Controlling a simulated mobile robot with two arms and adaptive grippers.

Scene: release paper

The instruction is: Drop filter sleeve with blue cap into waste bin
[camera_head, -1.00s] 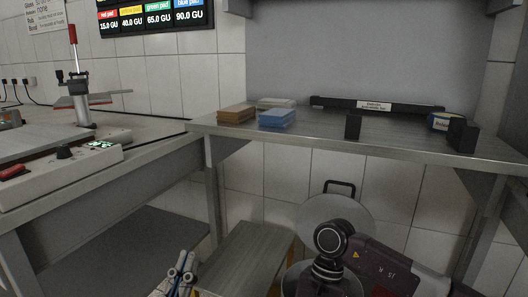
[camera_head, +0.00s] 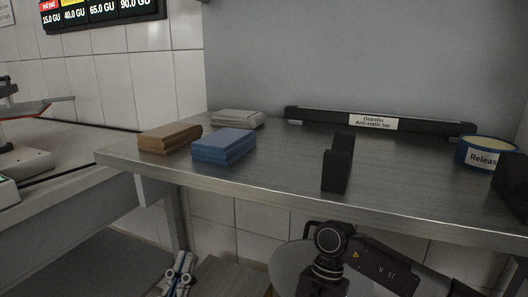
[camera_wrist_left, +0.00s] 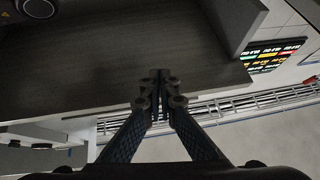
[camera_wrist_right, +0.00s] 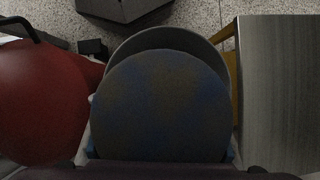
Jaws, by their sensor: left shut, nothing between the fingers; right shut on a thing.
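In the right wrist view a large round disc, mottled dark blue and brown, fills the middle; I take it for the end of the filter sleeve with blue cap (camera_wrist_right: 160,105). My right gripper (camera_wrist_right: 162,152) is shut on it; its fingers are mostly hidden. A grey round rim behind the disc looks like the waste bin (camera_wrist_right: 172,38); the disc overlaps it, so I cannot tell the height between them. In the head view a grey round bin lid (camera_head: 284,262) shows below the shelf, partly behind my right arm. My left gripper (camera_head: 181,268) is shut and empty, also in its wrist view (camera_wrist_left: 160,78).
A metal shelf (camera_head: 270,180) holds blue pads (camera_head: 224,146), brown pads (camera_head: 169,138), pale pads (camera_head: 238,118), a black bar (camera_head: 420,123) and a tape roll (camera_head: 487,152). A red rounded object (camera_wrist_right: 45,100) stands left of the disc; a grey-topped bench (camera_wrist_right: 285,90) stands right.

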